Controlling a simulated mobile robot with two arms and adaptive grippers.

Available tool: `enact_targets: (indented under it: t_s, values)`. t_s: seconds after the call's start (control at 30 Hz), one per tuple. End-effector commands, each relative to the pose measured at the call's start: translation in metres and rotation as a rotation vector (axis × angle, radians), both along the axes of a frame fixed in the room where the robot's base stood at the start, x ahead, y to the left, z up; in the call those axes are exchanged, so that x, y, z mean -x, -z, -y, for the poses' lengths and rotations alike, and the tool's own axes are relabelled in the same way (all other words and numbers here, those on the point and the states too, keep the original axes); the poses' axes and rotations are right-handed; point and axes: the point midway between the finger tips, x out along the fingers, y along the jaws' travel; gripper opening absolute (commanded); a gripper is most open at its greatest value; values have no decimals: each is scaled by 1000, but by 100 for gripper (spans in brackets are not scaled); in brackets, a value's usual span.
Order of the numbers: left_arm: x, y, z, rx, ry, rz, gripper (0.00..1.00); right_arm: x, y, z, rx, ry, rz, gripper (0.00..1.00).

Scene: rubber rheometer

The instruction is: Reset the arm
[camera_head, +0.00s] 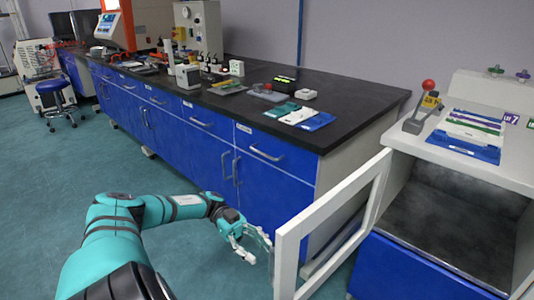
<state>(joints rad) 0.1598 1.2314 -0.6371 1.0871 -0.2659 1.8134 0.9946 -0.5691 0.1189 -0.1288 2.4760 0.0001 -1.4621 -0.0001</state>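My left arm (113,232) is teal and black and reaches in from the lower left. Its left gripper (262,250) is low in front of the blue cabinets, just left of the white door frame (288,262). Its pale fingers look spread apart with nothing between them. I cannot tell whether the fingers touch the door frame. My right arm and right gripper do not show.
The white-framed door stands open from the cabinet with a dark inner floor (450,232). A long black-topped bench (365,98) with blue drawers runs behind my arm. A red-knobbed lever device (424,108) sits at right. Green floor (60,180) is free at left.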

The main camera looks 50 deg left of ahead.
Motion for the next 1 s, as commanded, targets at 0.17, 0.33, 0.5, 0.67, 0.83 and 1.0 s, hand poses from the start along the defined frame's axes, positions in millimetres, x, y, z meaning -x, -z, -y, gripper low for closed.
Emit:
enact_targets:
  t_s: [0.17, 0.33, 0.5, 0.67, 0.83, 1.0]
  values:
    - [0, 0, -14, 1, 0, 0, 34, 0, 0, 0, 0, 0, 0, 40]
    - [1, 0, -16, 1, 1, -1, 34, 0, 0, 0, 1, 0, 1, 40]
    - [1, 0, -16, 1, 1, -1, 34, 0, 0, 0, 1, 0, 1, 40]
    - [1, 0, -16, 0, 1, -1, 34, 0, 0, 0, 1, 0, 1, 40]
    - [-1, 0, -14, 2, -10, 3, 34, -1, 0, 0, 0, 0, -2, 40]
    - [-35, 17, 6, 3, -212, 59, 34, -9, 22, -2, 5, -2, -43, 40]
